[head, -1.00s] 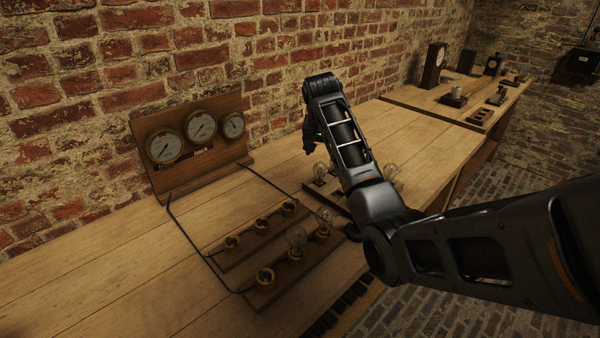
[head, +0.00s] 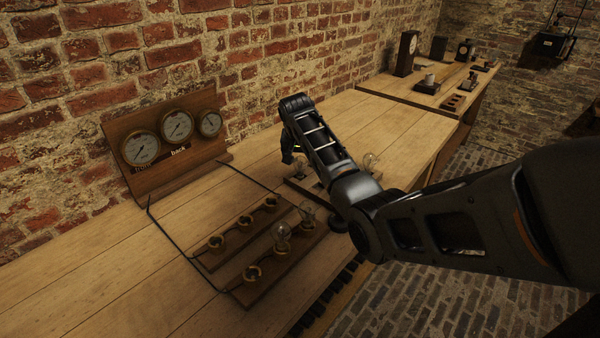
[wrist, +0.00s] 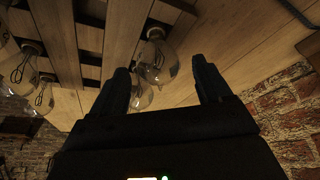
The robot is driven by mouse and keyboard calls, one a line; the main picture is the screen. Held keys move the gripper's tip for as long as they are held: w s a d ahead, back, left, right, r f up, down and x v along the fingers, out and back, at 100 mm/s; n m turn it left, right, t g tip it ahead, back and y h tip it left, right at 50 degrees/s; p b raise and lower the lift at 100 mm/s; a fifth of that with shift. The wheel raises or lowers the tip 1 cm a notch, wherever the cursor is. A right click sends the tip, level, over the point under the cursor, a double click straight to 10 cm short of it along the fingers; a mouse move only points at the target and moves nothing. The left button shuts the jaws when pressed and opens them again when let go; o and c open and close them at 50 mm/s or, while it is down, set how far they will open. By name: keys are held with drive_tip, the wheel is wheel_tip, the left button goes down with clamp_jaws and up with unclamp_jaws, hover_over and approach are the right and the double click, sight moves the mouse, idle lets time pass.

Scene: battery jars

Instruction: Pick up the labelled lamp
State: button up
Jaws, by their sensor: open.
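Clear glass lamps stand in a dark wooden rack on the bench. In the wrist view one lamp (wrist: 158,62) hangs between the fingers of my gripper (wrist: 163,86), and another lamp (wrist: 140,96) shows behind it by one finger. More lamps (wrist: 20,72) are at the left edge of that view. No label is readable on any lamp. In the head view my gripper (head: 289,150) is low over the rack, close to a lamp (head: 300,169), and my arm hides part of the rack. A further lamp (head: 371,161) is right of my arm. The gripper is open.
Two socket strips (head: 258,262) lie in front, with lamps (head: 282,236) in some sockets. A gauge board (head: 172,160) with three dials stands by the brick wall, wired to the strips. A second bench (head: 400,97) with small items is farther back. Bare bench lies behind the rack.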

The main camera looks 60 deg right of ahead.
drive_tip(key=c, duration=1.2)
drive_tip(key=shift+c, duration=0.3)
drive_tip(key=shift+r, duration=0.15)
